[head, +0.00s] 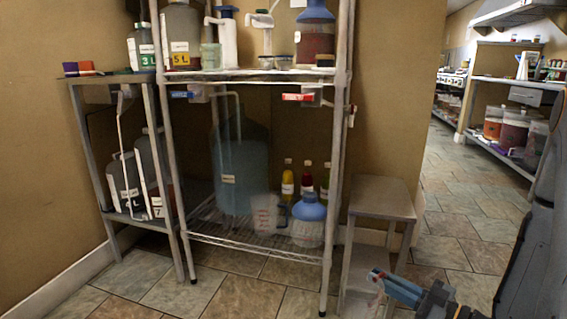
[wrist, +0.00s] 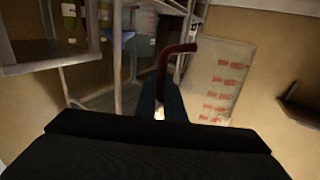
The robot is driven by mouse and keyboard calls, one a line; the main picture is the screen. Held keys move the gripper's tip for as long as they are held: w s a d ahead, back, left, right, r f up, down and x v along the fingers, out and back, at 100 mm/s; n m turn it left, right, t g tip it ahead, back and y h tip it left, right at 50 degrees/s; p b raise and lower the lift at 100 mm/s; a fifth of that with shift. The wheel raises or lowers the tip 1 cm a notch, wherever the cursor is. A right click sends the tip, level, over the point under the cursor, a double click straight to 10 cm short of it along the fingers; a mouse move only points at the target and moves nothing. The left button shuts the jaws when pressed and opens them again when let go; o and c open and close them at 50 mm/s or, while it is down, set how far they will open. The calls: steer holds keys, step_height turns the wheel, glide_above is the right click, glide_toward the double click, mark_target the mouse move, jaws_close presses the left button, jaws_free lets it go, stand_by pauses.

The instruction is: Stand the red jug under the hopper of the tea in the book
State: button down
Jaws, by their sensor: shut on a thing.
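The red jug (wrist: 218,82) is a clear jug with red markings and a dark red handle (wrist: 163,72). My gripper (wrist: 164,98) has its blue fingers closed on that handle in the wrist view. In the head view my gripper (head: 398,286) is at the lower right, and the pale jug (head: 358,280) is just left of it, low in front of the stool. A red-handled tap (head: 298,97) and a blue-handled tap (head: 181,94) hang under the rack's upper shelf. I cannot tell which hopper has the tea; no open book page is readable.
The wire rack's lower shelf (head: 225,243) holds a big blue-grey vessel (head: 240,170), another clear jug (head: 265,214), a blue-topped container (head: 308,222) and several bottles. A stool (head: 383,198) stands right of the rack. Tiled floor is free at the right (head: 470,215).

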mark_target(369, 309)
steer(key=s+a+f+n+g+y, duration=0.1)
steer(key=s+a+f, duration=0.1)
steer(key=s+a+f+n+g+y, duration=0.1)
steer(key=s+a+f, duration=0.1)
steer(key=shift+s+f, duration=0.1)
steer(key=shift+s, duration=0.15)
steer(key=w+r+m+t+h+p, duration=0.3)
steer(key=w+r+p, duration=0.3)
steer(key=r+p, duration=0.45)
steer(key=w+r+m+t+h+p, duration=0.25)
steer(key=w+r+h+p, duration=0.2)
steer(key=r+p, duration=0.6)
step_height(369, 309, up, 24)
steer(key=w+m+t+h+p, duration=0.25)
steer(key=m+h+p, duration=0.35)
steer(key=p, duration=1.1)
steer(key=s+f, duration=0.3)
steer(key=f, duration=0.4)
steer(key=s+f+h, duration=0.1)
steer(key=s+f, duration=0.3)
steer(key=f, duration=0.4)
steer(key=shift+s+f+g, duration=0.15)
steer(key=shift+s+g, duration=0.1)
steer(key=shift+g, duration=0.15)
steer(key=shift+n, duration=0.25)
